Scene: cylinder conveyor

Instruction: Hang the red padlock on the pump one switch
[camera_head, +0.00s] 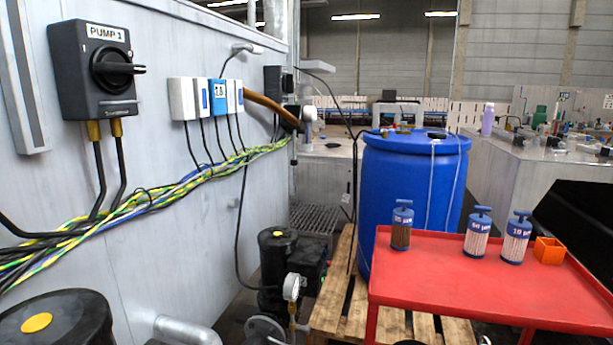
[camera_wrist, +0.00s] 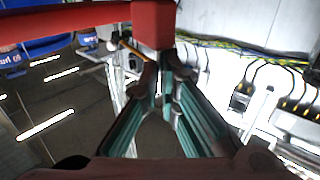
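The pump one switch (camera_head: 99,70) is a dark grey box labelled PUMP 1, high on the pale wall at the left of the head view. Its black rotary handle (camera_head: 117,68) points level to the right. No padlock shows on it. My gripper (camera_wrist: 161,72) is only in the wrist view, its fingers close together at a red block. This block looks like the red padlock (camera_wrist: 153,24), held at the fingertips. Its shackle is not clearly visible. In the wrist view the wall and its cables lie to the right of my gripper, apart from the padlock.
Small grey and blue boxes (camera_head: 205,97) and a cable bundle (camera_head: 170,185) line the wall. A red table (camera_head: 450,270) carries several blue-topped filters and an orange box (camera_head: 548,250).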

